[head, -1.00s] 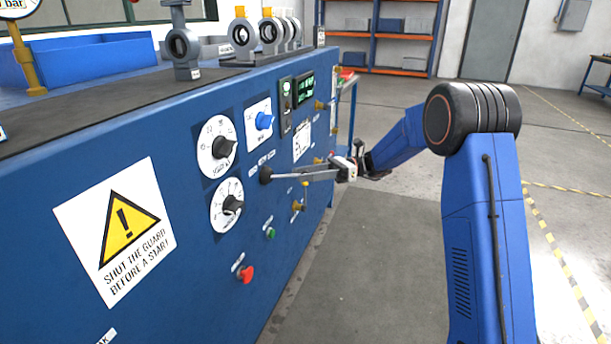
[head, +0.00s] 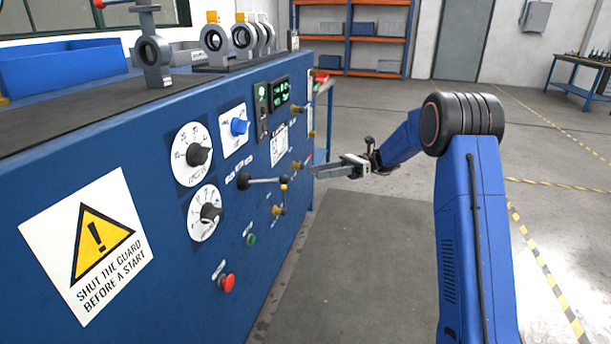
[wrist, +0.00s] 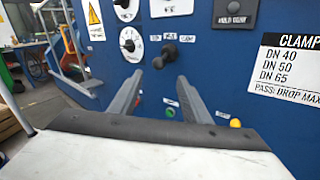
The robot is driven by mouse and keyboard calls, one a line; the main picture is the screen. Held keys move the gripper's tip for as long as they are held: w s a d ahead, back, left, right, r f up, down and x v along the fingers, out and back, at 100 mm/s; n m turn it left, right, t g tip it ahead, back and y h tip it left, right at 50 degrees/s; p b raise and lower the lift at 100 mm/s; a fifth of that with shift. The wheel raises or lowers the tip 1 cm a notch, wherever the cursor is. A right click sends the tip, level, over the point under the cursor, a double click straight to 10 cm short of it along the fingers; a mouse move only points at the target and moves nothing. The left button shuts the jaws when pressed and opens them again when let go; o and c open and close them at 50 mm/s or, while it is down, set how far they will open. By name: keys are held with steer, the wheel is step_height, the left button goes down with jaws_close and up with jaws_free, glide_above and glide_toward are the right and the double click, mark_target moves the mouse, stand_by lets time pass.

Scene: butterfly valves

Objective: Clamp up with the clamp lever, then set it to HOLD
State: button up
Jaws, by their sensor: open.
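The clamp lever (head: 262,181) is a dark hub on the blue panel with a thin grey bar and a dark end, pointing out to the right in the head view. In the wrist view its black knob (wrist: 158,62) shows just beyond my fingertips, between them in the picture. Small white labels (head: 240,163) surround the hub; their words are too small to read.
The floor (head: 350,270) in front is clear.

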steer(key=shift+v, duration=2.25)
steer(key=s+r+n+t+h, duration=0.1)
steer(key=s+r+n+h, duration=0.2)
steer(key=s, duration=1)
steer(key=s+r+n+t+h, duration=0.2)
steer(key=s+n+h, duration=0.3)
steer(key=s, duration=0.7)
steer(key=s+d+f+n+t+h, duration=0.2)
steer(key=s+d+n+h, duration=0.1)
steer(key=s, duration=0.5)
steer(key=s+d+f+n+t+h, duration=0.2)
steer(key=s+d+n+h, duration=0.1)
steer(key=s+d, duration=0.3)
steer(key=s+d+f+n+t+h, duration=0.2)
steer(key=s+d+t+h, duration=0.1)
steer(key=s, duration=0.6)
steer(key=shift+s+d+f+n, duration=0.2)
steer(key=shift+s+d+n, duration=0.2)
steer(key=shift+d, duration=0.3)
steer(key=shift+w, duration=0.1)
